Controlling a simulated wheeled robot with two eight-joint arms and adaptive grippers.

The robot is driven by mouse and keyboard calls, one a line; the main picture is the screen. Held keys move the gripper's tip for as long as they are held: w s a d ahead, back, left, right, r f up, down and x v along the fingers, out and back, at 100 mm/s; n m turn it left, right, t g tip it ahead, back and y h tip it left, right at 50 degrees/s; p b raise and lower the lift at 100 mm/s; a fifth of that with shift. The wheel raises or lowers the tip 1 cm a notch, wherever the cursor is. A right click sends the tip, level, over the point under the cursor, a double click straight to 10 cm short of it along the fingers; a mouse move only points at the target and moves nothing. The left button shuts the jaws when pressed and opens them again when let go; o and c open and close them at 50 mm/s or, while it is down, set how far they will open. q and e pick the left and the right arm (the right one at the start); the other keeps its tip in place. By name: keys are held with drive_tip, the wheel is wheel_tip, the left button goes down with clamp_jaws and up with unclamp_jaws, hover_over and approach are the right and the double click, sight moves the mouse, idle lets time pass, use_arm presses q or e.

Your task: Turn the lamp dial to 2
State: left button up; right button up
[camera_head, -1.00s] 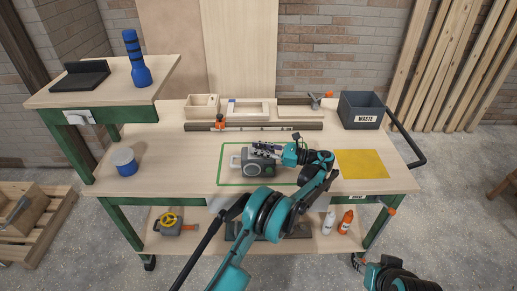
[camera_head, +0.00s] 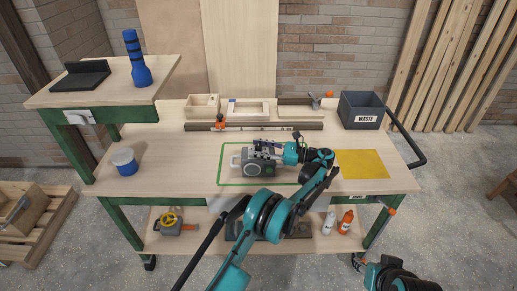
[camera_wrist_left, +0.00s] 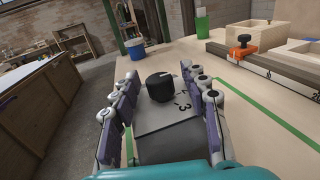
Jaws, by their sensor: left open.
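The grey lamp (camera_head: 245,163) lies on the bench inside a green outline. Its black round dial (camera_wrist_left: 159,88) shows in the left wrist view on a grey top plate (camera_wrist_left: 172,118), with a printed 3 readable on the near side. The dial's exact setting is too small to read. My left gripper (camera_head: 262,148) is over the lamp in the head view. In the left wrist view its open fingers (camera_wrist_left: 163,98) stand on either side of the dial, with gaps visible.
A clamp bar (camera_head: 255,126) lies behind the lamp, with wooden trays (camera_head: 203,104) beyond it. A waste bin (camera_head: 361,111) stands at back right, a yellow sheet (camera_head: 361,164) at right, and a blue-and-white tub (camera_head: 125,163) at left.

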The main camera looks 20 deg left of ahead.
use_arm(q)
drive_tip(key=d, duration=0.7)
drive_tip(key=shift+d, duration=0.3)
drive_tip(key=a+r+h, duration=0.1)
drive_tip(key=a+r, duration=0.1)
drive_tip(key=a+r+t+h, duration=0.1)
drive_tip(key=a+r, duration=0.1)
drive_tip(key=shift+w+a+r+n, duration=0.15)
drive_tip(key=shift+w+r+n, duration=0.05)
drive_tip(key=shift+r+n, duration=0.2)
drive_tip(key=s+a+r+n+t+h, duration=0.1)
drive_tip(key=s+a+r+n+h, duration=0.25)
drive_tip(key=s, duration=0.25)
drive_tip(key=s+a+r+n+t+h, duration=0.1)
drive_tip(key=s+a+r+n+h, duration=0.1)
drive_tip(key=s+a+h, duration=0.3)
drive_tip(key=s+d+f+n+t+h, duration=0.1)
drive_tip(key=s+d+f+n+h, duration=0.1)
drive_tip(key=s, duration=0.6)
drive_tip(key=s+d+f+n+t+h, duration=0.2)
drive_tip(key=s+d+f+n+h, duration=0.1)
drive_tip(key=s, duration=0.6)
drive_tip(key=s+d+f+n+t+h, duration=0.1)
drive_tip(key=s+d+f+n+h, duration=0.1)
drive_tip(key=s+n, duration=0.4)
drive_tip(key=s+d+f, duration=0.1)
drive_tip(key=s, duration=0.2)
drive_tip(key=shift+f+t, duration=0.3)
drive_tip(key=shift+f, duration=0.1)
